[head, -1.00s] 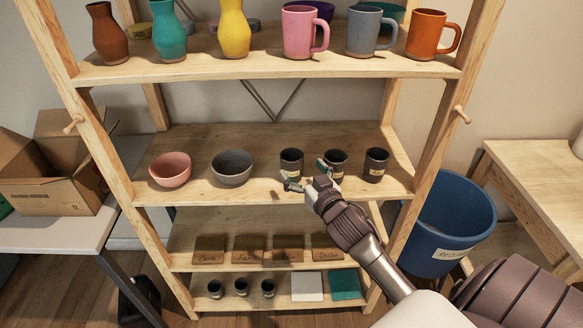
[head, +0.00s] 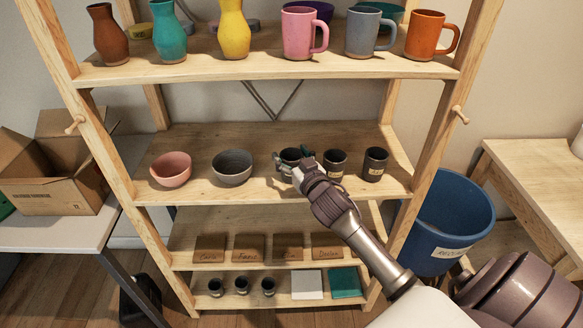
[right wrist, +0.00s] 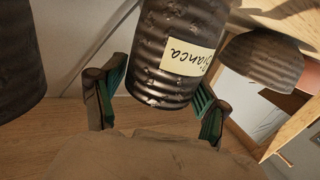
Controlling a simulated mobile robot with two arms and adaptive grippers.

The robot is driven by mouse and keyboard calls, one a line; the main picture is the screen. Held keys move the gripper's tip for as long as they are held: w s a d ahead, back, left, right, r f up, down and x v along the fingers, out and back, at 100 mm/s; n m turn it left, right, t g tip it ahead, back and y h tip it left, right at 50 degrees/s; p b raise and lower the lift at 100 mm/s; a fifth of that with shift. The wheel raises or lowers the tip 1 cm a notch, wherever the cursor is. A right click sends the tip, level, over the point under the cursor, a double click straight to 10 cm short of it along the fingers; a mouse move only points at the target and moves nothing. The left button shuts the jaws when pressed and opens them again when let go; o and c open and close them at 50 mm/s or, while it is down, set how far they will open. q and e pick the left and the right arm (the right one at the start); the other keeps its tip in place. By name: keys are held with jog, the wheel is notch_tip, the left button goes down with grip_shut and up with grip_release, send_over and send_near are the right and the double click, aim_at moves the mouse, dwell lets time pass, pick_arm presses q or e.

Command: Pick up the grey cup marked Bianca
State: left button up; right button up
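The grey cup marked Bianca (right wrist: 165,55) fills the middle of the right wrist view, its cream label reading "Bianca". In the head view this dark cup (head: 289,153) stands on the middle shelf, partly hidden by my right gripper. My right gripper (head: 293,164) is at its front. In the right wrist view the two teal-padded fingers of the gripper (right wrist: 157,105) are spread, one on each side of the cup, with small gaps visible. My left gripper is not in view.
Two similar labelled cups (head: 335,163) (head: 375,164) stand close to the right. A grey bowl (head: 232,167) and a pink bowl (head: 171,169) stand left. The upper shelf (head: 260,68) holds vases and mugs. A blue bin (head: 452,220) stands right of the rack.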

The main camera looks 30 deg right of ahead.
jog(key=c, duration=0.8)
